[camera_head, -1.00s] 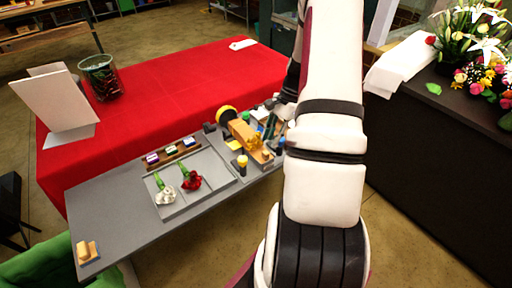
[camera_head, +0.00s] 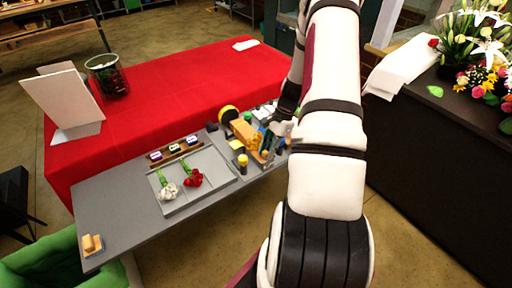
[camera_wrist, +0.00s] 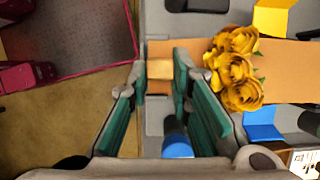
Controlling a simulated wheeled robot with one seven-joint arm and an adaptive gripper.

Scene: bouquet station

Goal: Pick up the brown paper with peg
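The brown paper (camera_wrist: 195,50) is a flat strip lying across the grey table in the wrist view, with yellow roses (camera_wrist: 236,68) on it. It also shows in the head view (camera_head: 243,131). A pale wooden peg (camera_wrist: 159,69) sits at the paper's left end. My gripper (camera_wrist: 160,76) has green-padded fingers, one on each side of the peg, and appears open with narrow gaps beside it. Whether the fingers touch the peg or paper cannot be told. In the head view my arm partly hides the gripper.
A grey tray (camera_head: 207,193) with a white and a red flower lies left of the paper. A blue-topped cylinder (camera_wrist: 177,146) stands close between my fingers' bases. Other small items crowd the paper. A red-covered table (camera_head: 185,85) is behind.

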